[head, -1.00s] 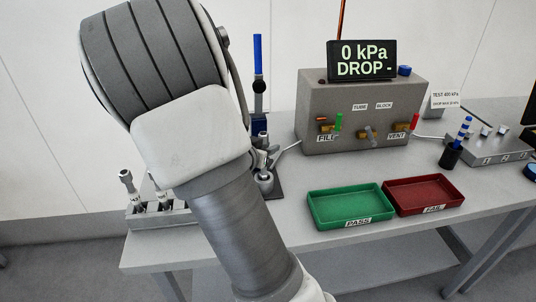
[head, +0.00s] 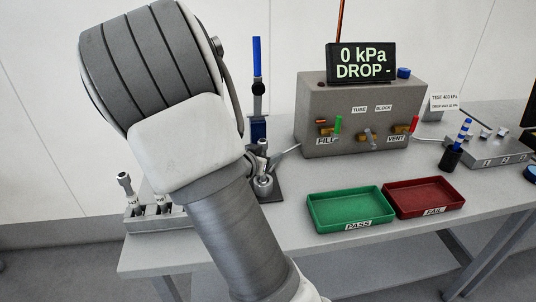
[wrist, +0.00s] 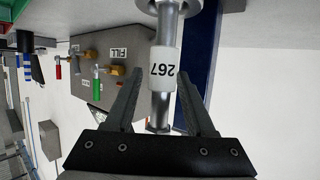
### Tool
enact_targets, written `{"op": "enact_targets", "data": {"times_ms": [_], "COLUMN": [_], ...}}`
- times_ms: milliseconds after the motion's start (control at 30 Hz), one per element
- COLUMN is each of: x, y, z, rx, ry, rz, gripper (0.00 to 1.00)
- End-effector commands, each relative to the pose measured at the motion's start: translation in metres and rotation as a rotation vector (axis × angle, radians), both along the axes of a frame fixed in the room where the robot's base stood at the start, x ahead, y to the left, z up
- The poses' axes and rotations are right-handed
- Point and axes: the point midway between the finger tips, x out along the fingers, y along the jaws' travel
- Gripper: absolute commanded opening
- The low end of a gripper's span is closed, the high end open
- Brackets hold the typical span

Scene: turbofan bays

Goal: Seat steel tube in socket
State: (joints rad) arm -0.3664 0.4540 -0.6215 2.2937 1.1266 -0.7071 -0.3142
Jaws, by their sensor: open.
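A steel tube with a white label reading 267 (wrist: 162,70) stands between the fingers of my gripper (wrist: 160,74) in the wrist view. The fingers are open, with a gap on each side of the tube. The tube's far end meets a wider round metal piece (wrist: 170,6) at the top edge; how deep it sits there cannot be told. In the head view my arm hides the gripper and that tube. A round metal socket (head: 263,184) shows just right of my arm, on a dark base beside a blue post (head: 258,130).
A rack (head: 133,219) with labelled tubes (head: 125,184) stands left of my arm, partly hidden. A grey test box (head: 355,125), a green PASS tray (head: 350,205) and a red FAIL tray (head: 423,197) stand to the right. The display reads 0 kPa, DROP -.

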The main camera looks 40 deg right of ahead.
Motion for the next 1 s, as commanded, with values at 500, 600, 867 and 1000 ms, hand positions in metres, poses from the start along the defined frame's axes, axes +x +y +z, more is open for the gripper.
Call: {"op": "enact_targets", "data": {"times_ms": [500,600,867,1000], "x": [-0.038,-0.045,-0.053,-0.053], "y": [0.074,0.086,0.098,0.098], "z": [0.04,0.045,0.049,0.048], "rx": [0.002,0.001,0.0,0.0], "ry": [-0.001,-0.001,0.001,0.0], "rz": [0.004,0.003,0.0,0.0], "gripper": [0.55,0.55,0.55,0.55]}}
